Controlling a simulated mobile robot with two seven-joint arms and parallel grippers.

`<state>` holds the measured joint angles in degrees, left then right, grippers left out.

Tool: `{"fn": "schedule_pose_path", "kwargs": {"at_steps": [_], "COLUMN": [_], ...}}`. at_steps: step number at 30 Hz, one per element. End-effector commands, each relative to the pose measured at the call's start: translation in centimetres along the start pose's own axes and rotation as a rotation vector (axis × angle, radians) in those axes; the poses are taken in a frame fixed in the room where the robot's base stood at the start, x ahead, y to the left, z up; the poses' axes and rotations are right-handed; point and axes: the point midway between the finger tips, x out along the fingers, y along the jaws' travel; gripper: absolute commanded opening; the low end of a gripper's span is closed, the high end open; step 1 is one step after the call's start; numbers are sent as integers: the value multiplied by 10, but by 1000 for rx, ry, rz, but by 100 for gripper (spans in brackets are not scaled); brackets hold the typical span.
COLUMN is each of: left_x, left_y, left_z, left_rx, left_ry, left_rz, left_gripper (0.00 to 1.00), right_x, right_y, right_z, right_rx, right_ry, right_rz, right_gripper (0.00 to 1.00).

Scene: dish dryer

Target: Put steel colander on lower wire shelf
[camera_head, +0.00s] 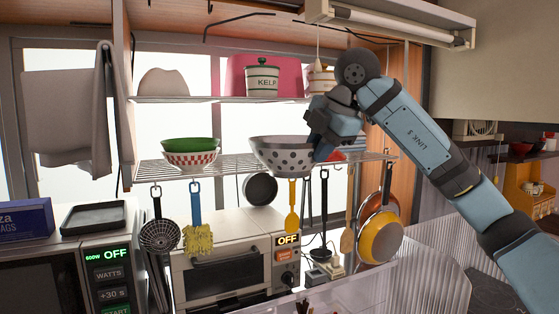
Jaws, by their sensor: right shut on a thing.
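The steel colander (283,155), a grey bowl with dark round holes, is upright at the lower wire shelf (226,163), right of the middle. Its base appears at shelf level; I cannot tell whether it rests on the wires. My right gripper (318,142) is shut on the colander at its right side, and the gripper body hides that part of the rim and the fingertips. My left gripper is not in view.
Green and red-checked bowls (190,152) are stacked on the shelf to the left. The upper shelf (205,99) holds a canister (262,78). Utensils, including a yellow spatula (292,207) and pans (380,236), hang below. A toaster oven (222,262) stands underneath.

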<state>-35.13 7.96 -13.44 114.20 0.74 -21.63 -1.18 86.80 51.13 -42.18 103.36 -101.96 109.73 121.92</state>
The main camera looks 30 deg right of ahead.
Motion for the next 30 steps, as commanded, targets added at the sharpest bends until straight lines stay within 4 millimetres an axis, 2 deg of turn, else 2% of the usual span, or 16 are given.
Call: {"fn": "schedule_pose_path", "kwargs": {"at_steps": [1,3,7,24,30], "left_x": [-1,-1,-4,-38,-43], "left_y": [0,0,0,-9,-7], "left_z": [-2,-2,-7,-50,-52], "left_rx": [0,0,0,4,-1], "left_ry": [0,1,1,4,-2], "left_rz": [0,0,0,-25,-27], "left_gripper": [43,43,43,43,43], "right_x": [-12,-21,-23,48,63], "right_y": [2,3,14,136,154], "right_z": [5,10,16,45,49], "right_rx": [58,123,175,174,172], "right_ry": [-36,-73,-101,-100,-100], "right_rz": [4,2,-4,-7,-4], "right_gripper": [0,0,0,0,0]}}
